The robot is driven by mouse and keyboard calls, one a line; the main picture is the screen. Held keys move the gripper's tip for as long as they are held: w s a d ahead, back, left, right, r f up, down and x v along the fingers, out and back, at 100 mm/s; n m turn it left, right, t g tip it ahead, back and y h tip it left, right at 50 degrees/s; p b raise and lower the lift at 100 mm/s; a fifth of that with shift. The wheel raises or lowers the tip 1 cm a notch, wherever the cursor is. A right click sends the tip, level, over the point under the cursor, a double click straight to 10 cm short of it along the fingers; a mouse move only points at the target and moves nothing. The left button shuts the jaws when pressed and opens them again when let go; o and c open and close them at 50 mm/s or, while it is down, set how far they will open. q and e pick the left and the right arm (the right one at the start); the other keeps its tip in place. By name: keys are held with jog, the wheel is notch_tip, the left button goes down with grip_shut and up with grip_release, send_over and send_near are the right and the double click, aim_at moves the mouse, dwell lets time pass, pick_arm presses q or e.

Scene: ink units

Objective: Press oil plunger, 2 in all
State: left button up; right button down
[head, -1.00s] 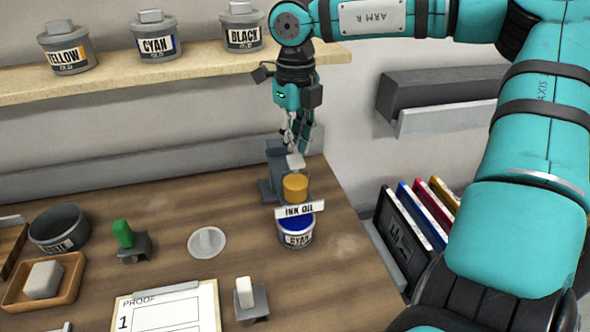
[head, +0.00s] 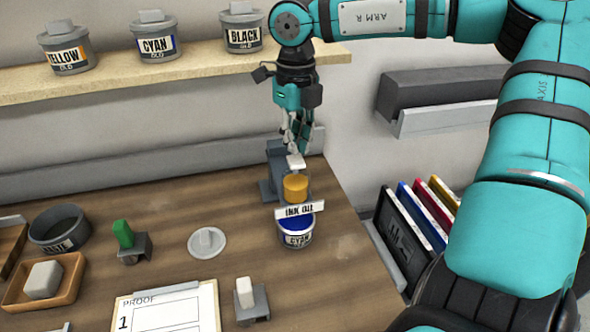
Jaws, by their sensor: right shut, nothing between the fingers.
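The ink oil dispenser (head: 275,178) is a grey stand at the back right of the wooden table, with an amber oil bottle (head: 296,187) and a white label plate (head: 299,210). Its pale plunger (head: 296,161) shows at the top. My right gripper (head: 299,148) is shut and empty, pointing down at the plunger top. It looks in contact or very close; I cannot tell which. An open can of blue ink labelled cyan (head: 296,236) stands under the dispenser. My left gripper is out of view.
A shelf (head: 110,82) holds yellow, cyan and black cans behind. A waste bowl (head: 58,230), a green-handled tool (head: 124,235), a round lid (head: 207,243), a proof sheet (head: 165,308) and a white-handled tool (head: 246,295) lie on the table. Coloured panels (head: 425,213) stand right.

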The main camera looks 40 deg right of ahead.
aim_at(296, 159)
jog(key=shift+f, duration=0.2)
jog(key=shift+f+b, duration=1.6)
jog(key=shift+b, duration=0.1)
jog(key=shift+r, duration=0.2)
jog(key=shift+r+p, duration=0.95)
jog(key=shift+r, duration=0.6)
jog(key=shift+f, duration=0.2)
